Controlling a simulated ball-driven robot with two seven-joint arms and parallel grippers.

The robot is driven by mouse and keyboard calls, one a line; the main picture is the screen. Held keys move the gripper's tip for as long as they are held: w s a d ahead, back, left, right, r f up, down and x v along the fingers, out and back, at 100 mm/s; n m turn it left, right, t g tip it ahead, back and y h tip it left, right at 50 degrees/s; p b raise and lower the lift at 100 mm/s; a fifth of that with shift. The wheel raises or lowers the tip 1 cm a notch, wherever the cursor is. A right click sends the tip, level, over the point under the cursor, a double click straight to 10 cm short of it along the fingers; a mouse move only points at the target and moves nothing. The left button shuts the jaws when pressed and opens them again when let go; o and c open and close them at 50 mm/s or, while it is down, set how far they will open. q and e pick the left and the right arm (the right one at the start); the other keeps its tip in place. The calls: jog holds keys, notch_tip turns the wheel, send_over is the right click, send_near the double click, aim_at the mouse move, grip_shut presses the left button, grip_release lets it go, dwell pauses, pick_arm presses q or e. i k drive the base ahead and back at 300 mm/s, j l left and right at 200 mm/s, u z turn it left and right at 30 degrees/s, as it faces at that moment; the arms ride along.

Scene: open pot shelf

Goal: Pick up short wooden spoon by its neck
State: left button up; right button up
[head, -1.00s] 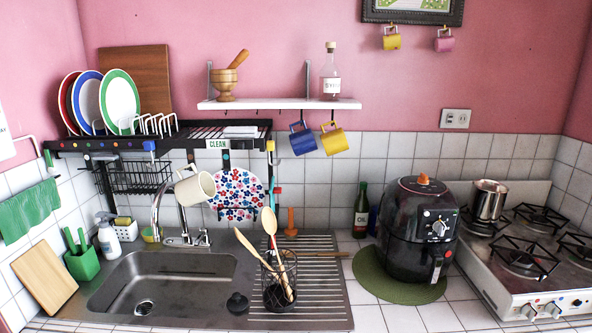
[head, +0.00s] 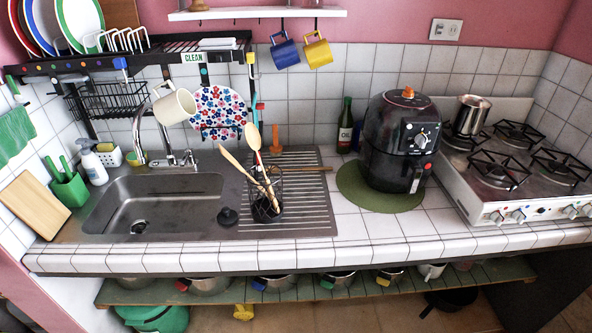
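Two wooden utensils stand in a black wire holder (head: 265,208) on the drainboard. One is a spoon with a rounded head (head: 252,136), nearly upright and higher. The other (head: 233,161) leans left, with its upper end lower and its lower part inside the holder. I cannot tell for certain which is the short wooden spoon; the left-leaning one looks shorter. A thin wooden stick (head: 308,168) lies flat behind the holder, partly hidden by it. Neither of my grippers is in view.
The sink (head: 150,200) is left of the holder, with a black plug (head: 228,216) beside it. A hanging dish rack (head: 150,58) is above. A black air fryer (head: 398,145) on a green mat (head: 350,192) stands right. A low shelf (head: 330,285) holds several pots.

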aim_at(299, 169)
jog(key=i+j+u, duration=0.15)
jog(key=i+u, duration=0.15)
jog(key=u, duration=0.2)
jog(key=i+u, duration=0.25)
jog(key=u, duration=0.2)
